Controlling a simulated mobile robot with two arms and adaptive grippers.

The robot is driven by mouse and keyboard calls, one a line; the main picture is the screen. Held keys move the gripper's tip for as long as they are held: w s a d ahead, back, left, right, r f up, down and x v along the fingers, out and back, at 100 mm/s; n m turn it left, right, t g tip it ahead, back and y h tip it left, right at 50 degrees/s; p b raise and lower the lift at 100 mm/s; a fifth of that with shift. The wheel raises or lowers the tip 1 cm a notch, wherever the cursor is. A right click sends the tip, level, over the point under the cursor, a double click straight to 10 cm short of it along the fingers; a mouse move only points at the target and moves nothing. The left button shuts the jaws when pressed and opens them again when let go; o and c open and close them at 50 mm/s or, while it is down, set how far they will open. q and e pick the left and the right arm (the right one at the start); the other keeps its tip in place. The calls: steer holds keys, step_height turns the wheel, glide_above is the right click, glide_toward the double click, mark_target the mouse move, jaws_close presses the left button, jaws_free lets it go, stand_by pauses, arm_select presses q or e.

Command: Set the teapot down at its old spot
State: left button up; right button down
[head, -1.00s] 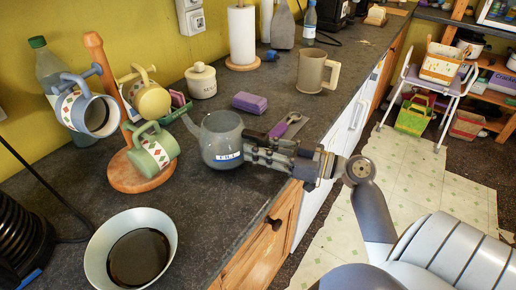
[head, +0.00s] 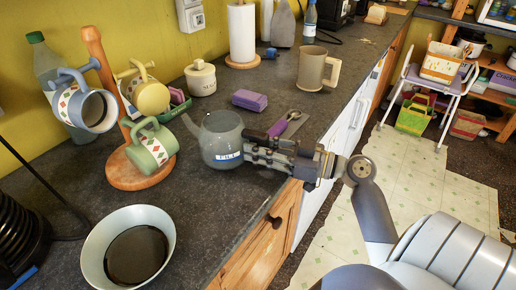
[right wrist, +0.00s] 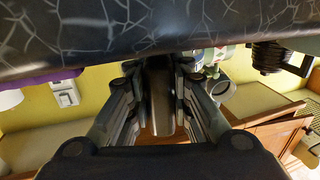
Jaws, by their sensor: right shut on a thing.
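The teapot (head: 221,148) is a rounded grey pot with a blue-and-white label on its front and a spout pointing left. It is upright over the dark counter, in the middle of the head view. I cannot tell whether its base touches the counter. My right gripper (head: 250,151) comes in from the right and is shut on the teapot's handle side. In the right wrist view, a smooth grey upright piece, apparently the handle (right wrist: 159,95), sits between the fingers. The handle is mostly hidden in the head view. My left gripper is not in view.
A wooden mug stand (head: 139,172) with several hanging mugs is close left of the teapot. A bowl with dark contents (head: 164,226) is in front. Bare counter (head: 215,205) lies in front.

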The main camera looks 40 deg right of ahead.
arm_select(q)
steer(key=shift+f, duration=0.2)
arm_select(e)
steer(key=shift+f, duration=0.1)
steer(key=c, duration=1.4)
jaws_free()
steer(key=shift+o, duration=0.2)
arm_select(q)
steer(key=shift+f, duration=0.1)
arm_select(e)
steer(key=shift+s+d, duration=0.1)
steer(key=shift+s, duration=0.05)
steer(key=shift+s+d+f+b, duration=0.1)
steer(key=shift+s+d+b, duration=0.2)
steer(key=shift+s+b, duration=0.2)
steer(key=shift+b+v, duration=0.5)
steer(key=shift+v, duration=0.3)
steer(key=shift+b+v, duration=0.55)
steer(key=shift+v, duration=0.6)
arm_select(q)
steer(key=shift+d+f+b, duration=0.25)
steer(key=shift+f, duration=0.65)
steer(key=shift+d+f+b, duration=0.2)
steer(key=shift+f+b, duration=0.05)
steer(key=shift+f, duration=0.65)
arm_select(e)
steer(key=shift+v, duration=1.3)
